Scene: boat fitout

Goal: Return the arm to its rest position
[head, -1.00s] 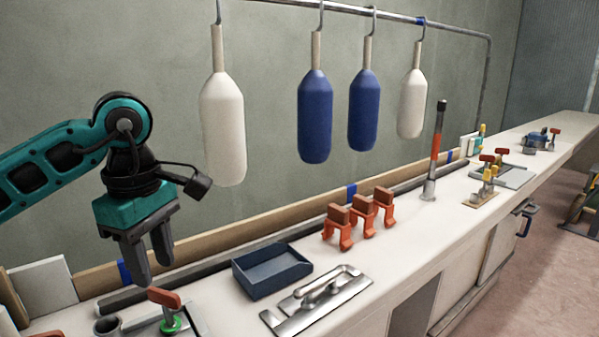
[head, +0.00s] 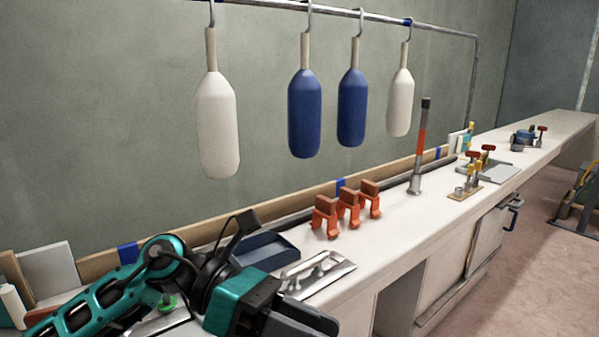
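My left arm (head: 120,290) comes in from the lower left and lies low over the near part of the bench. Its teal and black gripper (head: 290,325) is at the bottom edge, in front of the dark blue tray and the metal plate. The fingers point down and to the right, partly cut off by the frame, so I cannot tell whether they are open or shut. No held object shows. My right gripper is not in view.
Behind the arm are a dark blue tray (head: 264,249) and a metal plate with a handle (head: 325,272). Orange clamps (head: 348,210) stand farther along the white bench (head: 400,225). White and blue fenders (head: 304,115) hang from a rail above.

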